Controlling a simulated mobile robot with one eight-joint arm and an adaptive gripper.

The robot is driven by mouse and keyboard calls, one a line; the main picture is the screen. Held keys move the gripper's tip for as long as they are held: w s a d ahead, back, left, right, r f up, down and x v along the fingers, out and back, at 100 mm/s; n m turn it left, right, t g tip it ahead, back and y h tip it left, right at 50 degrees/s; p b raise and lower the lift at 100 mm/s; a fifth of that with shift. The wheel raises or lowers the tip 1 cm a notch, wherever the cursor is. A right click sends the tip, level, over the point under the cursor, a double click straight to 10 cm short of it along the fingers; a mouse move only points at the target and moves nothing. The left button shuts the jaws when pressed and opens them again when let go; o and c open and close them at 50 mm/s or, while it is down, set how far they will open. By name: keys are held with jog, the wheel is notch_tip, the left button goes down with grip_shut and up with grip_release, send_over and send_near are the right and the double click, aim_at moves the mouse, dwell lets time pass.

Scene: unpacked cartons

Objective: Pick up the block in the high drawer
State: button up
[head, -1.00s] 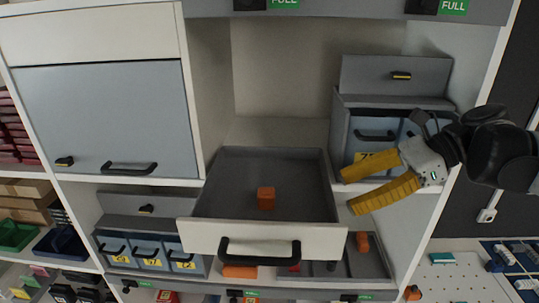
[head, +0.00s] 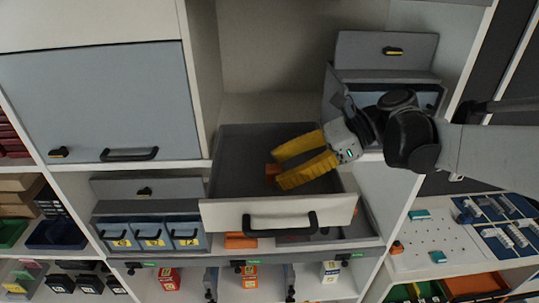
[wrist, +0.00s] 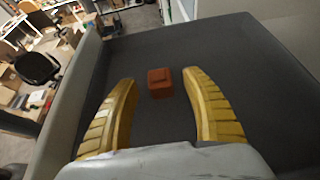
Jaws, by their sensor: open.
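The orange-red block (wrist: 160,83) sits on the dark floor of the open high drawer (wrist: 247,45). In the head view the block (head: 271,169) is partly hidden behind my yellow fingers. The drawer (head: 279,215) is pulled out, with a white front and a black handle. My gripper (head: 277,170) is over the drawer, its fingers open and pointing left toward the block. In the wrist view my gripper (wrist: 165,103) has its fingers on either side of an empty gap, with the block just beyond and between the fingertips.
The drawer's walls surround the block. Below are blue bins (head: 151,237) at left and an orange block (head: 240,240) under the drawer front. A closed blue cabinet door (head: 100,100) is at left.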

jog(key=shift+x, duration=1.05)
jog(key=shift+d, duration=0.1)
jog(key=c, duration=1.1)
jog(key=shift+o, duration=0.2)
jog(key=shift+r, duration=0.15)
